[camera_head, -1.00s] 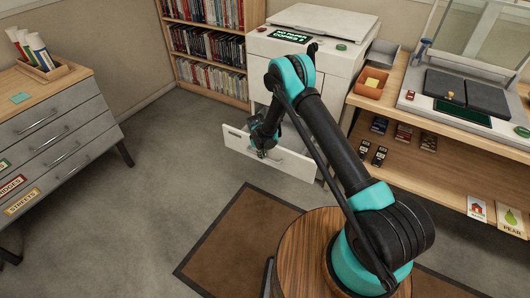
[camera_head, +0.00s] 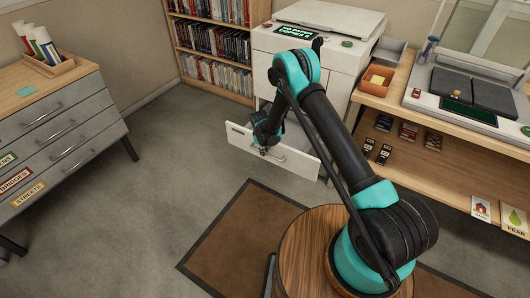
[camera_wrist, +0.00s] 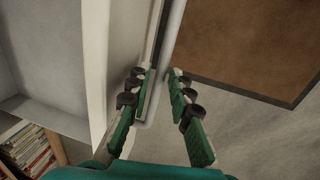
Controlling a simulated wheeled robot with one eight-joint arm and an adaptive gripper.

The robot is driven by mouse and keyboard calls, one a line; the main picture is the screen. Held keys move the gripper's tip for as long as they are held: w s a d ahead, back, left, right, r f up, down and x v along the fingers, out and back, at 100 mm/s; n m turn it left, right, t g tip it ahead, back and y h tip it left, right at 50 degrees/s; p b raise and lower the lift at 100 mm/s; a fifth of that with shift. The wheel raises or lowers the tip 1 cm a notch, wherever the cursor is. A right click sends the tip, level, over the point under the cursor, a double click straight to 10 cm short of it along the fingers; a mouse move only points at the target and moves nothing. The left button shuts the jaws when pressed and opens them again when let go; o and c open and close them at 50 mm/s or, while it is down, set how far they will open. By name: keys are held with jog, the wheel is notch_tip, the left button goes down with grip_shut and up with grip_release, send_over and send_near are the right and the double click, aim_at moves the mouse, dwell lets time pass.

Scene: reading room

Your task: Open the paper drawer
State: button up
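The paper drawer (camera_head: 297,160) is the white bottom drawer of the copier (camera_head: 331,58); it stands pulled out, with its front well clear of the body. My gripper (camera_head: 264,151) is down at the drawer front, by its handle (camera_head: 281,157). In the wrist view, my gripper (camera_wrist: 158,75) has its green fingers apart, one on each side of the pale handle bar (camera_wrist: 172,25). A gap shows between the right finger and the bar. The drawer front (camera_wrist: 125,50) and part of the drawer's inside lie to the left. My arm hides part of the drawer.
A brown floor mat (camera_head: 222,236) lies in front of the drawer. A bookcase (camera_head: 213,45) stands behind, a grey drawer cabinet (camera_head: 60,130) at left, and a wooden bench (camera_head: 447,165) with a press on top at right. Grey floor is free between the cabinet and the drawer.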

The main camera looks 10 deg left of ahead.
notch_tip(320, 180, up, 11)
jog(key=s, duration=0.2)
jog(key=shift+a+r, duration=0.15)
jog(key=shift+a, duration=0.25)
jog(key=s+d+r+m, duration=0.3)
jog(key=s+d+r, duration=0.1)
jog(key=d+r, duration=0.75)
jog(key=s+d+r+m, duration=0.3)
jog(key=d+r+m, duration=0.1)
jog(key=d+r, duration=0.7)
jog(key=s+d+r+m+t, duration=0.1)
jog(key=s+d+m, duration=0.2)
jog(key=s+d, duration=0.5)
jog(key=s+d+r+m+t, duration=0.1)
jog(key=s+d+m, duration=0.3)
jog(key=s+d, duration=0.4)
jog(key=s, duration=0.7)
jog(key=shift+d+y, duration=0.3)
jog(key=shift+y, duration=0.1)
